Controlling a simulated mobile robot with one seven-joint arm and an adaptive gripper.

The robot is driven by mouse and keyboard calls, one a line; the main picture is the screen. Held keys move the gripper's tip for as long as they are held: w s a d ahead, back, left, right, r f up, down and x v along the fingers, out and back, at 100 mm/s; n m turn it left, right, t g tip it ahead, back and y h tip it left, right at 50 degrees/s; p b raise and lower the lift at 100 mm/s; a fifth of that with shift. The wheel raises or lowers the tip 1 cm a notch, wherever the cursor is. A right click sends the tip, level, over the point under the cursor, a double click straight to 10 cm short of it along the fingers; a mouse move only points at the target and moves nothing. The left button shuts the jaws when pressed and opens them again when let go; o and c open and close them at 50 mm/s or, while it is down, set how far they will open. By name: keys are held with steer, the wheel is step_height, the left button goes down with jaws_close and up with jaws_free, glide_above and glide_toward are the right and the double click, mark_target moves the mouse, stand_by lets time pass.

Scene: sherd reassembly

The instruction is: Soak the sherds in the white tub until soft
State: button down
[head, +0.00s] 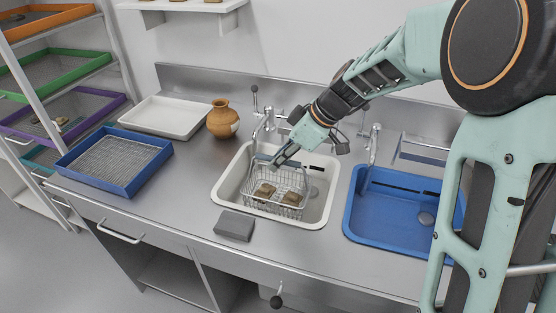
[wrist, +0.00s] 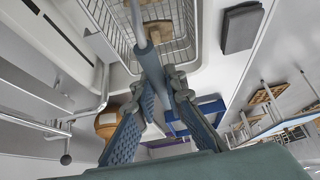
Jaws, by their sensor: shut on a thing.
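The white tub (head: 227,187) is a sink set into the steel counter. I cannot tell whether the basket touches the tub floor, or the water level.
A blue sink (head: 390,215) is to the right. Taps (head: 268,122) stand behind the white tub. A grey block (head: 234,225) lies at its front left. A brown jar (head: 222,120), white tray (head: 150,116) and blue mesh-bottomed tray (head: 125,188) are on the left counter.

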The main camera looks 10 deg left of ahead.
steer(key=shift+f+b, duration=3.5)
stand_by(4.5)
